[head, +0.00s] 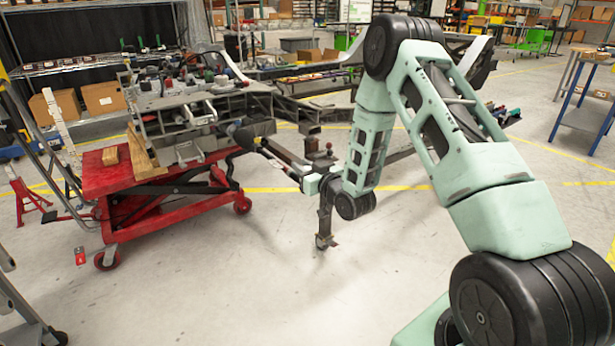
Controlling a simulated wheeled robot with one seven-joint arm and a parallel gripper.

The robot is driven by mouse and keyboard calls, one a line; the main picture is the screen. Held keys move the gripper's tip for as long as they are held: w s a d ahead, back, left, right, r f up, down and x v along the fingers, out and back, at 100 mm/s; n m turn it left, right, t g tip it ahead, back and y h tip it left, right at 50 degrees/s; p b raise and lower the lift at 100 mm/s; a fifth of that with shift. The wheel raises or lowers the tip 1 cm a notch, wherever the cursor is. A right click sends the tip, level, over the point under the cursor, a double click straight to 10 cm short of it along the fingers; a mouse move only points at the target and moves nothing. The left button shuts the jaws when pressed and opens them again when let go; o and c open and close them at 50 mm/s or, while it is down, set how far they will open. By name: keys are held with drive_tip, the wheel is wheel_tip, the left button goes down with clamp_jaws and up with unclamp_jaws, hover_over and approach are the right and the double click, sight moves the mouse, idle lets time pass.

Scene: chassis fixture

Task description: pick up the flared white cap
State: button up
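I cannot make out the flared white cap for certain; it may be too small or hidden among the fixture parts. The grey chassis fixture (255,103) spans the middle left, with clamps and small fittings on it. My arm reaches from the lower right, bends over at the top and comes down in front of the fixture. My gripper (262,145) points left toward the fixture's near side, at the end of a dark wrist. Its fingers are small and dark against the fixture, so I cannot tell their opening or whether they touch anything.
A red lift cart (112,178) stands under the fixture's left end, with a wooden block (110,155) on it. A red jack stand (28,203) is at far left. A blue-framed cart (583,115) stands at right. The floor in front is mostly clear.

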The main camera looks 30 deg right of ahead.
drive_tip(key=shift+r, duration=0.15)
clamp_jaws()
wheel_tip(320, 180, up, 10)
drive_tip(key=p, duration=0.1)
drive_tip(key=s+a+f, duration=0.3)
drive_tip(key=a+f, duration=0.5)
drive_tip(key=a, duration=0.2)
wheel_tip(320, 180, up, 13)
drive_tip(key=p, duration=1.3)
drive_tip(key=shift+s+a+h+p, duration=0.15)
drive_tip(key=shift+a+h+p, duration=0.15)
drive_tip(key=shift+a+p, duration=0.05)
